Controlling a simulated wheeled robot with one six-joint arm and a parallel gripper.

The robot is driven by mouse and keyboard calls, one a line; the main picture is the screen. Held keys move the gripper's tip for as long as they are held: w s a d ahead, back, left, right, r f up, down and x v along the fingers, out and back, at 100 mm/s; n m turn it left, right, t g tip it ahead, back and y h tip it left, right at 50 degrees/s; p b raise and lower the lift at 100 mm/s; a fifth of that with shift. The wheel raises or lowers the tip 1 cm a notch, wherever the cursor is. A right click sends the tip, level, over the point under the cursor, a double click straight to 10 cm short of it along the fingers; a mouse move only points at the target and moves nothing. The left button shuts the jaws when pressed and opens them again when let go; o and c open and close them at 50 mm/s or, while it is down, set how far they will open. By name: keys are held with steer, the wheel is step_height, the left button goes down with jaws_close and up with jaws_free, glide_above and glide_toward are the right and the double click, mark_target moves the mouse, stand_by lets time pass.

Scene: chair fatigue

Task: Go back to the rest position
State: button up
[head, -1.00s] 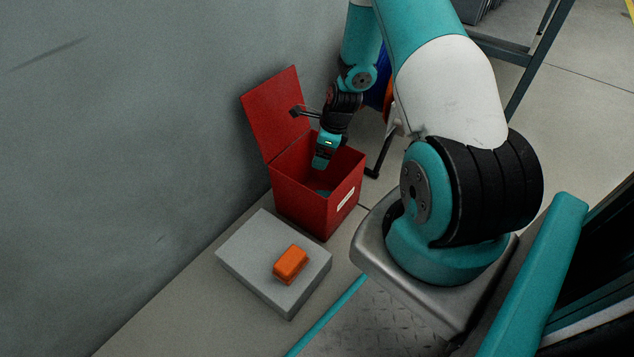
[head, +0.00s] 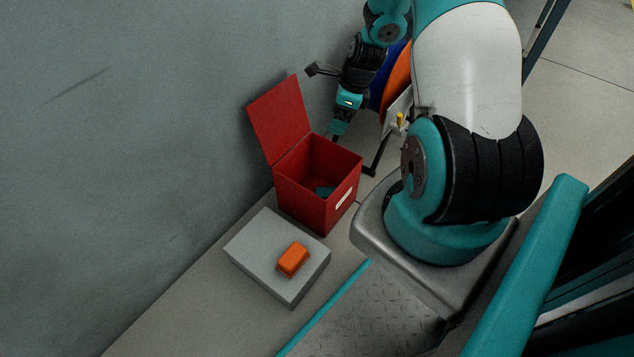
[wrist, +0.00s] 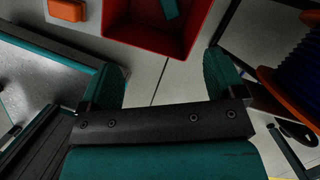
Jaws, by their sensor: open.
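My gripper (head: 338,134) is above the back right rim of the open red box in the head view. In the wrist view my gripper (wrist: 165,85) shows its two teal fingers wide apart, with bare floor between them. The red box (head: 313,207) has its lid raised against the wall side. A teal item (head: 324,192) lies inside the box, and it also shows in the wrist view (wrist: 170,8). Most of that item is hidden in the head view by the box wall.
An orange block (head: 293,259) sits on a grey slab (head: 262,240) in front of the box. The grey wall (head: 130,130) rises at the left. A blue and orange reel (wrist: 300,70) stands to the right in the wrist view.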

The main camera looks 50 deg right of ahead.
steer(key=shift+r, duration=0.1)
steer(key=a+r+n+y+p, duration=0.2)
steer(key=a+r+n+p, duration=0.1)
steer(key=a+r+n, duration=1.8)
steer(key=s+a+r+n+g+p, duration=0.1)
steer(key=s+a+r+n, duration=0.4)
steer(key=s+a+n, duration=0.3)
steer(key=s+a+r+n+g+p, duration=0.1)
steer(key=s+a+r+n+g, duration=0.1)
steer(key=s+a+r+n, duration=0.6)
step_height(320, 180, up, 35)
steer(key=d+m+p, duration=0.1)
steer(key=p, duration=3.7)
steer(key=shift+s+d+r, duration=0.15)
steer(key=shift+s+d, duration=0.1)
steer(key=shift+d, duration=0.1)
